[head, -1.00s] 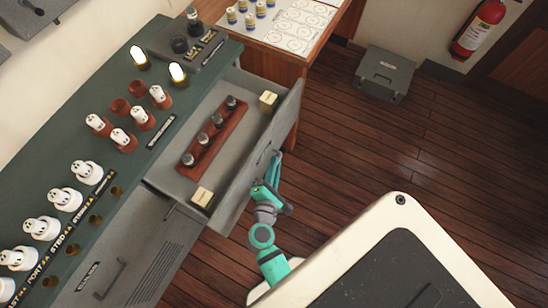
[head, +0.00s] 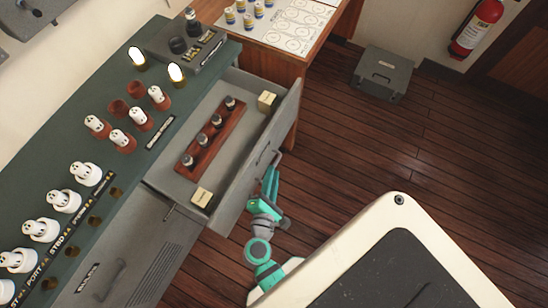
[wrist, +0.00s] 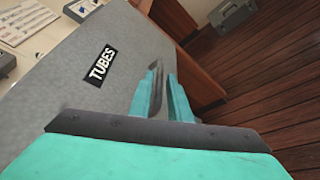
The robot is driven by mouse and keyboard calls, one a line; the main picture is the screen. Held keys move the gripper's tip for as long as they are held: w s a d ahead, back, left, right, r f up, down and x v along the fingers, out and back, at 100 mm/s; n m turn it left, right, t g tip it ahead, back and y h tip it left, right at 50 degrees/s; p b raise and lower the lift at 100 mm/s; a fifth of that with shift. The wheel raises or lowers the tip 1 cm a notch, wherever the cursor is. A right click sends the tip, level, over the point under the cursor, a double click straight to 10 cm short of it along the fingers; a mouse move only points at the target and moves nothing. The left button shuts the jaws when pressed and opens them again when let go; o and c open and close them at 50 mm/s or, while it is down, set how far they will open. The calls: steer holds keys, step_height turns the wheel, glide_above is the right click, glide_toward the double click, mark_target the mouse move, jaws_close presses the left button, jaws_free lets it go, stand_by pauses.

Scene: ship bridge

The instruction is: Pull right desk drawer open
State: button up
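The right desk drawer (head: 236,200) stands pulled out from the green-topped desk, with its inside showing. Its front panel, labelled TUBES, fills much of the wrist view (wrist: 70,95). The bar handle (head: 277,158) is on the outer face of the front. My gripper (head: 270,174) is beside the handle, just outside the front. In the wrist view my gripper (wrist: 163,78) has its two fingers apart, with a dark bar close to the left finger. The fingertips' contact with the handle cannot be told.
A red-brown rack (head: 213,142) with several dark-capped tubes and two cream blocks sit in the drawer. A closed lower cabinet (head: 125,265) is at left. A grey case (head: 382,75) stands on the floor.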

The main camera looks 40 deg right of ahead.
steer(key=v, duration=0.6)
steer(key=shift+s+a, duration=0.15)
steer(key=shift+s, duration=0.05)
steer(key=s+a+f+m+t+y, duration=0.1)
steer(key=s+a+m+y, duration=0.15)
steer(key=a+y, duration=0.2)
steer(key=s+a+f+m+y, duration=0.2)
steer(key=s+a+y, duration=0.1)
steer(key=a, duration=0.3)
steer(key=s+a+r+m+t+y, duration=0.2)
steer(key=r+m, duration=0.3)
steer(key=r, duration=0.2)
steer(key=s+a+r+m+t+y, duration=0.1)
steer(key=s+a+r+m+y, duration=0.1)
steer(key=r+m, duration=0.3)
steer(key=shift+s+a+r+t, duration=0.15)
steer(key=shift+a+r+t, duration=0.25)
steer(key=shift+r, duration=0.45)
steer(key=shift+a+m, duration=0.1)
steer(key=shift+m, duration=0.15)
